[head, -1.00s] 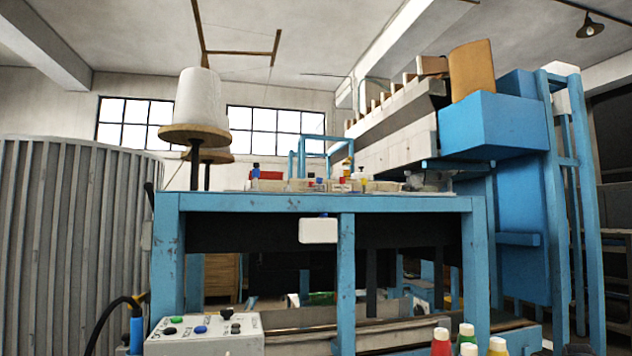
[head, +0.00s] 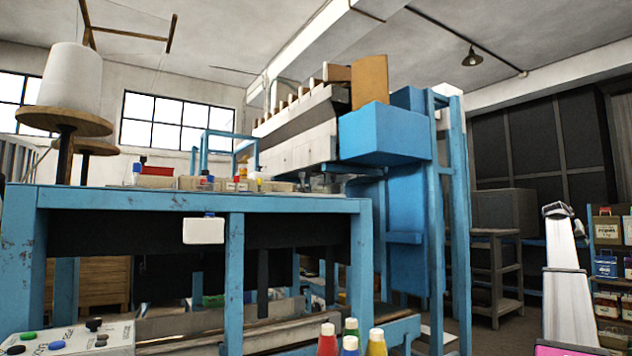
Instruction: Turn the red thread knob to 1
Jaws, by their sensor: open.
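I cannot make out a red thread knob with a readable scale in the head view. A pale control box (head: 75,342) at the bottom left carries green, blue and black knobs or buttons. No red one shows on its visible part, and its left and lower parts are cut off by the frame. Small coloured items, some red, stand on the blue bench (head: 290,204), too small to identify. My gripper is not in view.
Bottles with red (head: 327,341), green, blue and yellow bodies stand at the bottom centre. A white spool (head: 70,80) stands above the bench at left. A blue machine frame (head: 385,133) rises behind. A white upright thing (head: 567,280) and shelves (head: 607,265) are at right.

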